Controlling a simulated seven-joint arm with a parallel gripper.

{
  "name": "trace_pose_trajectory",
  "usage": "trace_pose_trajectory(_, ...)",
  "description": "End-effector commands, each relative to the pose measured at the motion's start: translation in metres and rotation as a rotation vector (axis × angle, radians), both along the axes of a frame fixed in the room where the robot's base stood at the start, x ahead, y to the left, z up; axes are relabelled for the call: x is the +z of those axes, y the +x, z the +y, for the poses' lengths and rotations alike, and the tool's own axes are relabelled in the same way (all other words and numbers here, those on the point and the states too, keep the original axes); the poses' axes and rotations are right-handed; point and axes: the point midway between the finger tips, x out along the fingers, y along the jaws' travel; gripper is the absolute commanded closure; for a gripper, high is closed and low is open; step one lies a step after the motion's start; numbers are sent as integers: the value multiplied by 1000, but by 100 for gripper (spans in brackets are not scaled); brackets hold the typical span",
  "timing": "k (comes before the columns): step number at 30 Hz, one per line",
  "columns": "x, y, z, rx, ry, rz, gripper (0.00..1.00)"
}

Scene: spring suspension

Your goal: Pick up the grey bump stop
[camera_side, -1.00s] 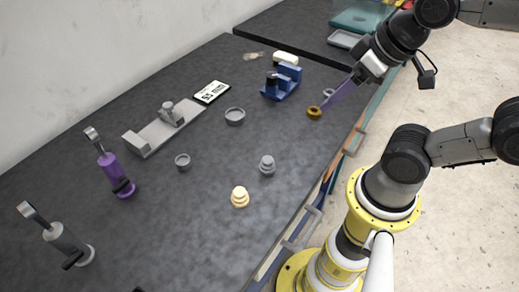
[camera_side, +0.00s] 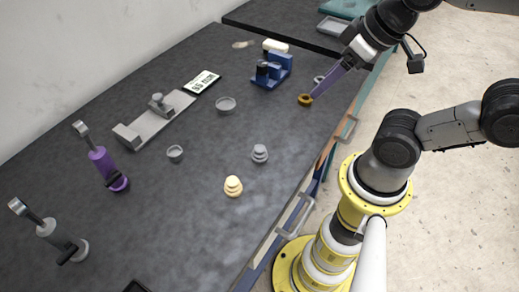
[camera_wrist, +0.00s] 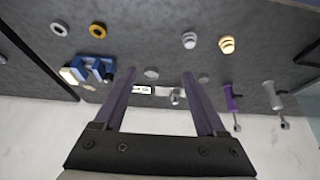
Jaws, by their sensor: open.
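The grey bump stop (camera_side: 260,153) is a small stepped cone standing upright on the dark table, near its front edge. In the wrist view it (camera_wrist: 189,40) lies toward the top, right of centre. My gripper (camera_side: 315,95) has long purple fingers and is up and to the right of the bump stop in the side view, close to a gold ring. In the wrist view my gripper (camera_wrist: 159,73) is open, with nothing held between the fingers. The bump stop is clear of both fingers.
A similar cream bump stop (camera_side: 233,187) stands nearby. A gold ring (camera_side: 305,99), a grey ring (camera_side: 319,79), a blue fixture (camera_side: 272,70), a grey dish (camera_side: 226,105), a grey cup (camera_side: 175,154) and a purple shock body (camera_side: 106,165) are spread around. Table between them is bare.

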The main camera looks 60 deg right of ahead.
Motion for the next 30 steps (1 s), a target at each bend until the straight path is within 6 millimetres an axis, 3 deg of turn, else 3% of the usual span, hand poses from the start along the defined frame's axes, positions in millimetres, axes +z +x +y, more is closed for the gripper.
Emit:
trace_pose_trajectory(6, 0, 0, 0, 0, 0, 0, 26)
trace_pose_trajectory(9, 0, 0, 0, 0, 0, 0, 14)
trace_pose_trajectory(20, 0, 0, 0, -35, 19, 1, 14)
trace_pose_trajectory(26, 8, 4, 4, -315, 185, 10, 14)
trace_pose_trajectory(30, 13, 20, 11, -601, 343, 78, 14)
